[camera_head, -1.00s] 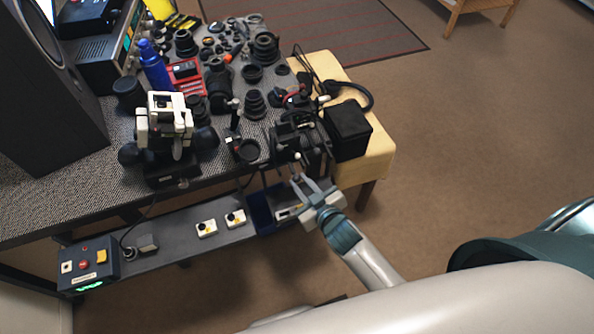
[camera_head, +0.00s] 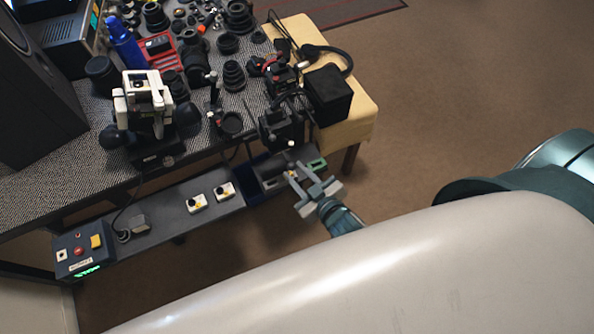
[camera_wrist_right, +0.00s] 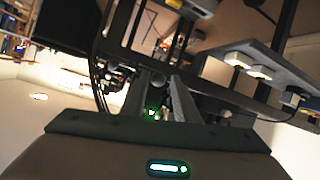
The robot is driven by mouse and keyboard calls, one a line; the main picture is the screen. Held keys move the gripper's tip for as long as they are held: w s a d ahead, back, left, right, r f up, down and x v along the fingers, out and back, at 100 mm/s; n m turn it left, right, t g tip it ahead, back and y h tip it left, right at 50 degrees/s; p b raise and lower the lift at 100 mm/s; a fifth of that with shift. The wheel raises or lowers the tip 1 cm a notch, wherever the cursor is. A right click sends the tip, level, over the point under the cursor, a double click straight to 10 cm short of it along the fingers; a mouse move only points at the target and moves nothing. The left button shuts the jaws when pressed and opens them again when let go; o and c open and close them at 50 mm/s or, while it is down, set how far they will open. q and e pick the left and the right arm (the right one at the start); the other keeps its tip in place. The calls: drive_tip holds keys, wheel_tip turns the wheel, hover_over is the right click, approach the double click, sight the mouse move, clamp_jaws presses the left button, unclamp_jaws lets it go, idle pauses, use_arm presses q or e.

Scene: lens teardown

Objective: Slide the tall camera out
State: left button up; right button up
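I cannot tell for certain which item is the tall camera. A dark, upright camera-like device (camera_head: 281,128) stands at the table's right front edge. A white-and-black device (camera_head: 145,98) stands upright further left. My right gripper (camera_head: 295,171) is below the table edge, in front of the dark device and beside the low shelf's right end. Its two fingers are apart, with nothing seen held between them. In the right wrist view its fingers (camera_wrist_right: 168,98) point away, with a gap and a green glow between them. My left gripper is not in view.
A blue bin (camera_head: 257,192) sits at the right end of the low grey shelf (camera_head: 165,216). Two small white boxes and a control box (camera_head: 82,250) are on that shelf. A black cube (camera_head: 328,94) stands on the yellow side table (camera_head: 362,112). Open floor lies right.

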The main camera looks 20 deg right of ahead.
idle(0.4)
drive_tip(key=b+v, duration=0.3)
drive_tip(key=v, duration=1.4)
drive_tip(key=shift+s+b, duration=0.25)
drive_tip(key=shift+b, duration=0.1)
drive_tip(key=shift+a, duration=0.1)
drive_tip(key=s+d+f+g+h, duration=0.1)
drive_tip(key=s+f+g, duration=0.2)
drive_tip(key=f, duration=1.3)
drive_tip(key=s+d+f+g, duration=0.1)
drive_tip(key=s+f+g, duration=0.25)
drive_tip(key=f, duration=1.35)
drive_tip(key=s+d+f+m+g, duration=0.1)
drive_tip(key=s+d+f+g, duration=0.1)
drive_tip(key=s+f, duration=0.5)
drive_tip(key=s+d+f+g+h, duration=0.1)
drive_tip(key=s+d+f+g, duration=0.1)
drive_tip(key=s+f+g, duration=0.2)
drive_tip(key=s+f, duration=0.3)
drive_tip(key=f, duration=0.3)
drive_tip(key=shift+s+f+m, duration=0.25)
drive_tip(key=shift+s+m, duration=0.15)
